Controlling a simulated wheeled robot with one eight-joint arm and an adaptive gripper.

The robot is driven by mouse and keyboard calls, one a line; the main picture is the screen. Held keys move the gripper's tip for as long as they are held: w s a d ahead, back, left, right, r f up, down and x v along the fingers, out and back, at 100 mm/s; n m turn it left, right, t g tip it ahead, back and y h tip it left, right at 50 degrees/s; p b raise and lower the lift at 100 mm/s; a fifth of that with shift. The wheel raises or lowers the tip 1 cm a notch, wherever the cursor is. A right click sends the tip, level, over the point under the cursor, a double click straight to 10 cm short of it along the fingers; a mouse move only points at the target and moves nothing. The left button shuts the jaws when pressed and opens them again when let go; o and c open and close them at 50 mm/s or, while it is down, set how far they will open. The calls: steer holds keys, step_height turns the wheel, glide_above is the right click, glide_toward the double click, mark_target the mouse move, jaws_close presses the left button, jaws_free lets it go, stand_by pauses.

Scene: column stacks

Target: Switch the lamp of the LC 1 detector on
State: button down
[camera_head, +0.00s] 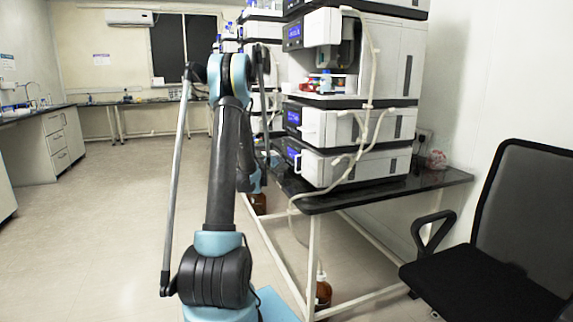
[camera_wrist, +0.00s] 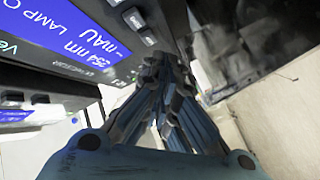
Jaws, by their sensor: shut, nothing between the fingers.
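In the wrist view a dark front panel with a lit blue display (camera_wrist: 75,35) fills the upper left. The display reads "254 nm", "mAU" and "LAMP" with the rest cut off by the frame edge, so the lamp state cannot be read. A small label on the panel appears to read "detector". Small buttons (camera_wrist: 133,18) line the panel beside the display. My gripper (camera_wrist: 163,68) is shut and empty, its tips close to the panel's lower button end; whether they touch is unclear. In the head view my arm hides the gripper's tips.
A second blue display (camera_wrist: 30,116) sits at the wrist view's left. In the head view, the instrument stack (camera_head: 350,165) stands on a black bench (camera_head: 400,188), with tubing down its front. A black chair (camera_head: 500,240) is at right. The floor (camera_head: 110,220) at left is clear.

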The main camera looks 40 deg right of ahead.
steer(key=shift+d, duration=0.15)
steer(key=shift+s+d+r, duration=0.1)
steer(key=shift+s+d, duration=0.05)
steer(key=shift+d, duration=0.15)
steer(key=shift+s+d, duration=0.1)
steer(key=shift+d, duration=0.25)
stand_by(1.0)
steer(key=shift+w+a, duration=0.2)
steer(key=shift+a, duration=0.6)
steer(key=shift+w+a, duration=0.2)
steer(key=shift+a, duration=0.6)
steer(key=shift+w+a, duration=0.2)
steer(key=shift+a, duration=0.65)
steer(key=shift+w+a, duration=0.2)
steer(key=shift+a, duration=0.6)
